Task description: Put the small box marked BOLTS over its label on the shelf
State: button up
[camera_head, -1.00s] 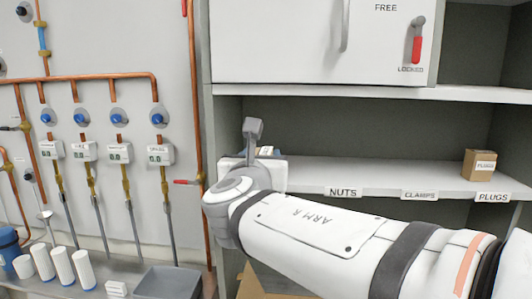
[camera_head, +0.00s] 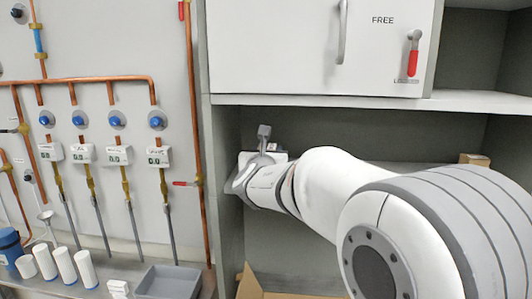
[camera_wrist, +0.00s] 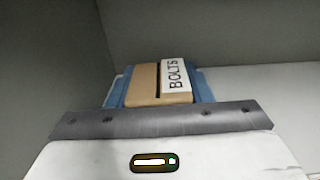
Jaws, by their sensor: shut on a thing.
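The small brown cardboard box (camera_wrist: 143,84) with a white BOLTS label shows in the wrist view. It sits between the blue finger pads of my gripper (camera_wrist: 160,88), which is shut on it. In the head view my wrist is inside the left part of the shelf bay, and the box is hidden there. A pale shelf surface (camera_wrist: 275,95) shows to the right of the box in the wrist view. I cannot tell whether the box touches it. The BOLTS label on the shelf edge is not visible; my arm covers that edge.
A grey side wall (camera_wrist: 45,70) stands close on the left. A white cabinet (camera_head: 300,45) marked FREE hangs above the bay. Another cardboard box (camera_head: 474,159) is partly visible at the right. An open carton (camera_head: 250,284) stands below. Copper pipes (camera_head: 196,130) run left of the bay.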

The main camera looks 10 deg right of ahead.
jog(key=shift+f, duration=0.45)
jog(key=shift+f, duration=0.1)
jog(key=shift+f, duration=0.15)
jog(key=o, duration=1.2)
